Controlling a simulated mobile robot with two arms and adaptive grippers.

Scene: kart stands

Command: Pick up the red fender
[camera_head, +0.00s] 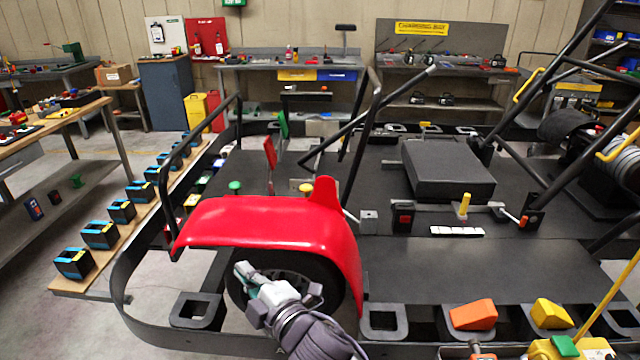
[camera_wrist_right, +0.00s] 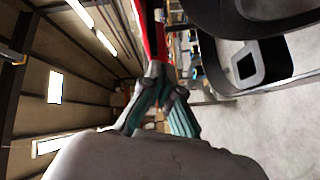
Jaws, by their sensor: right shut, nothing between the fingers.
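The red fender (camera_head: 265,222) curves over the kart's front wheel (camera_head: 285,280) in the head view, with a raised tab at its right top. In the right wrist view the fender (camera_wrist_right: 153,32) shows as a narrow red strip just beyond the fingers. My right gripper (camera_head: 243,271) is in front of the wheel, below the fender's front face. Its fingers are shut and empty, and they also show in the right wrist view (camera_wrist_right: 160,77). Whether they touch the fender or wheel cannot be told. My left gripper is not in view.
The black kart frame (camera_head: 120,290) surrounds the wheel. Orange (camera_head: 473,315) and yellow (camera_head: 552,313) blocks sit at the front right. A row of blue-black boxes (camera_head: 100,235) lines a board at left. Workbenches (camera_head: 290,67) stand at the back.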

